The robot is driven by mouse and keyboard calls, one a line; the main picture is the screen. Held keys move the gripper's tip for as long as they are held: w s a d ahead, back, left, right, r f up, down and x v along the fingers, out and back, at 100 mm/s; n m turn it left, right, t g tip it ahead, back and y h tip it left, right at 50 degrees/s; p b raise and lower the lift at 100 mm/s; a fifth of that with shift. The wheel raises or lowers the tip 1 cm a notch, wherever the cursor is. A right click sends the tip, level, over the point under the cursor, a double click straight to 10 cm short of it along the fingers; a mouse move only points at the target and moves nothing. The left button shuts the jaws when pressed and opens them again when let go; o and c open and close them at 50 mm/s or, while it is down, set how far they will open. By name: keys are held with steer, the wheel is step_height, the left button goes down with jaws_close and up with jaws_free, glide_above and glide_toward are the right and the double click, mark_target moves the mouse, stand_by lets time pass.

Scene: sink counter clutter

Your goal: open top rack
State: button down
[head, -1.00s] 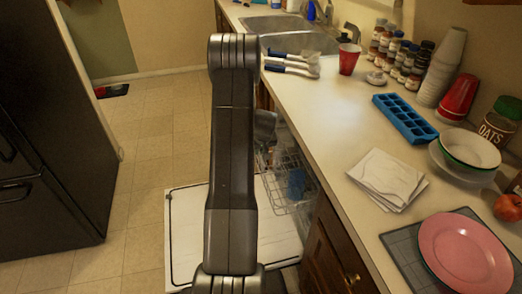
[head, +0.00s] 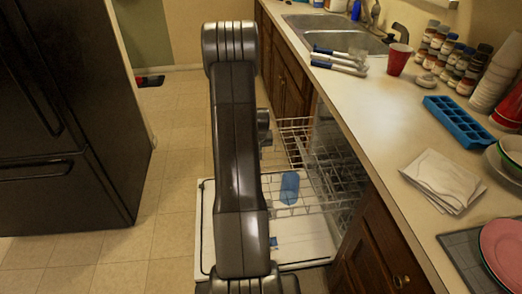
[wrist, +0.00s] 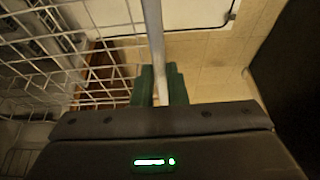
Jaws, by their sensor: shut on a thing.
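The dishwasher is open below the counter. Its white wire top rack (head: 297,124) extends out past the cabinet front, over the lowered white door (head: 207,228). In the wrist view, the rack's wire grid (wrist: 105,50) fills the left side, and a pale front rail (wrist: 154,42) runs down to my gripper. My gripper (wrist: 160,88) has green fingers shut around that rail. In the head view my arm hides the gripper and part of the rack. A blue cup-like item (head: 289,187) shows among the wires; its rack level is unclear.
A black fridge (head: 60,130) stands at left, with tiled floor (head: 165,190) between it and the dishwasher. The counter at right holds a red cup (head: 398,60), a blue ice tray (head: 459,121) and papers (head: 443,180). Wooden cabinets (head: 378,245) flank the opening.

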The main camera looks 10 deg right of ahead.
steer(key=shift+a, duration=0.35)
steer(key=c, duration=1.4)
jaws_free()
steer(key=shift+c, duration=0.2)
steer(key=v, duration=1.4)
steer(key=shift+f, duration=0.15)
steer(key=x, duration=1.3)
steer(key=shift+w+f, duration=0.25)
steer(key=shift+f, duration=0.05)
